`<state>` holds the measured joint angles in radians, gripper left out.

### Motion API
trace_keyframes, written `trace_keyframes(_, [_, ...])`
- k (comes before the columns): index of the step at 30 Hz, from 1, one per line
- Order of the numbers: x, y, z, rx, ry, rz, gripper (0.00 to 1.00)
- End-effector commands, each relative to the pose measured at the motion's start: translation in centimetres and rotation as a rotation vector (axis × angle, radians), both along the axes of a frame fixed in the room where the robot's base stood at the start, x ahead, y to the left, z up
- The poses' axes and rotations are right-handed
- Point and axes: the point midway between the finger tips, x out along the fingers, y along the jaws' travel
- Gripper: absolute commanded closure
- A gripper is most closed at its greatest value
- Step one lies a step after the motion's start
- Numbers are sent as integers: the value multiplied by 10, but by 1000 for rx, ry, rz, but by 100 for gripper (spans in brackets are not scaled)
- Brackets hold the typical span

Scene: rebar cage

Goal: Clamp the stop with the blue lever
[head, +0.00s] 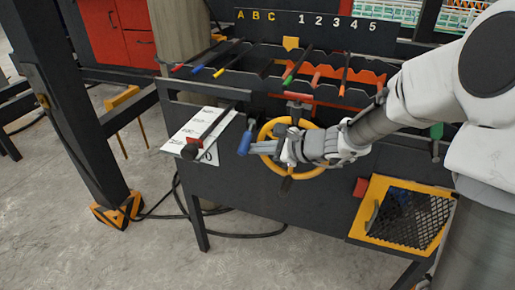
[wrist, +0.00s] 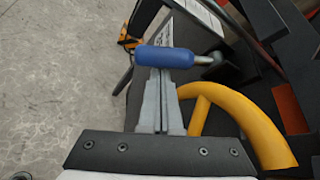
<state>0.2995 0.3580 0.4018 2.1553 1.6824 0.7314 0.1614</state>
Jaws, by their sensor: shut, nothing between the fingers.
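The blue lever (head: 245,142) sticks out at the front of the dark bench, left of the yellow handwheel (head: 323,167). In the wrist view the blue lever (wrist: 166,57) lies crosswise at the tips of my gripper (wrist: 160,75), with its metal end to the right. My gripper (head: 254,148) is shut with its fingers together and nothing between them. Its tips are at or very close to the lever; I cannot tell whether they touch. The stop that the lever clamps cannot be made out clearly.
The yellow handwheel (wrist: 240,115) is close to the right of my fingers. A red-knobbed lever (head: 190,151) and a white sheet (head: 203,128) are to the left. A yellow-framed mesh guard (head: 400,216) is at lower right. Open floor lies left of the bench.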

Motion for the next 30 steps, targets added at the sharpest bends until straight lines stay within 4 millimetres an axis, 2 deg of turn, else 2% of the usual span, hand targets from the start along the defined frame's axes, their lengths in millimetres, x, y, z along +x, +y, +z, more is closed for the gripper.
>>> trace_keyframes(30, [-6,2,11,39,149,1,100])
